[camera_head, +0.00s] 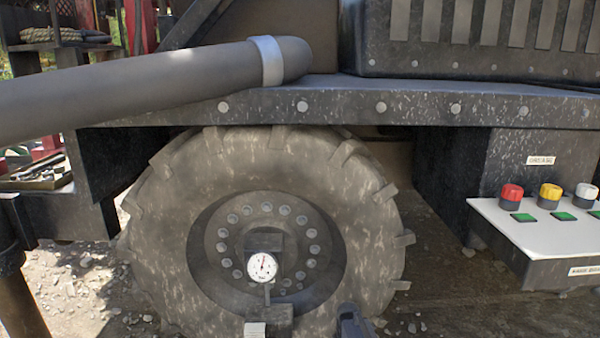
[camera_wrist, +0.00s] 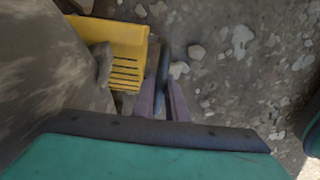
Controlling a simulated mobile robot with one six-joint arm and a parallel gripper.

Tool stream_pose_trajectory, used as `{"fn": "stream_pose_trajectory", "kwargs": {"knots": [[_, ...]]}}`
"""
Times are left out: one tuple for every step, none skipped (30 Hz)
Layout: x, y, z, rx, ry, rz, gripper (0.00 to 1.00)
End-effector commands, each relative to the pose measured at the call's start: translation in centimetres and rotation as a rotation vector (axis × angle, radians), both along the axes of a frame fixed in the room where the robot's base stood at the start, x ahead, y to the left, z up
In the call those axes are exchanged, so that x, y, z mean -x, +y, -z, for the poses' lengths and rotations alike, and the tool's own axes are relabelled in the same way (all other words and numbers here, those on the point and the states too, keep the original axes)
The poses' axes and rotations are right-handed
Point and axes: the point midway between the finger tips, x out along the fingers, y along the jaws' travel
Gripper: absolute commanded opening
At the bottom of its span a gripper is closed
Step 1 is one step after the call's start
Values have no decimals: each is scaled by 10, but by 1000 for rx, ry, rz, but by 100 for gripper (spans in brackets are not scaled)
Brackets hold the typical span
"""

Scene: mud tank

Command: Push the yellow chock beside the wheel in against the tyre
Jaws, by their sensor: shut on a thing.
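The yellow chock (camera_wrist: 118,42) lies on the ground at the upper left of the wrist view, with dark slots across its face. The tyre (camera_wrist: 45,70) is just left of it, and one lug overlaps the chock's edge; I cannot tell whether they touch. The tyre also fills the middle of the head view (camera_head: 175,225). My gripper (camera_wrist: 163,100) is shut on a dark bar (camera_wrist: 164,65) beside the chock's right edge. Whether the bar joins the chock is unclear. The chock is not visible in the head view.
A control box (camera_head: 510,235) with red, yellow and white buttons stands at the right. The dark fender ledge (camera_head: 400,105) runs above the tyre. Stony ground (camera_wrist: 225,70) lies open right of the chock.

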Motion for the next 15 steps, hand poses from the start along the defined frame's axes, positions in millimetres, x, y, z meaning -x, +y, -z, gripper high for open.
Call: {"fn": "stream_pose_trajectory", "kwargs": {"knots": [[-1, 1, 0, -1, -2, -2, 0], [-1, 1, 0, -1, -2, -2, 0], [-1, 1, 0, -1, -2, -2, 0], [-1, 1, 0, -1, -2, -2, 0], [-1, 1, 0, -1, -2, -2, 0], [-1, 1, 0, -1, -2, -2, 0], [-1, 1, 0, -1, -2, -2, 16], [-1, 1, 0, -1, -2, -2, 21], [-1, 1, 0, -1, -1, -2, 27], [-1, 1, 0, -1, -1, -2, 32], [-1, 1, 0, -1, -1, -1, 34], [0, 0, 0, -1, -1, -1, 34], [0, 0, 0, -1, -1, -1, 34], [0, 0, 0, 0, -1, -1, 34], [0, 0, 0, 0, -1, -1, 34]]}}
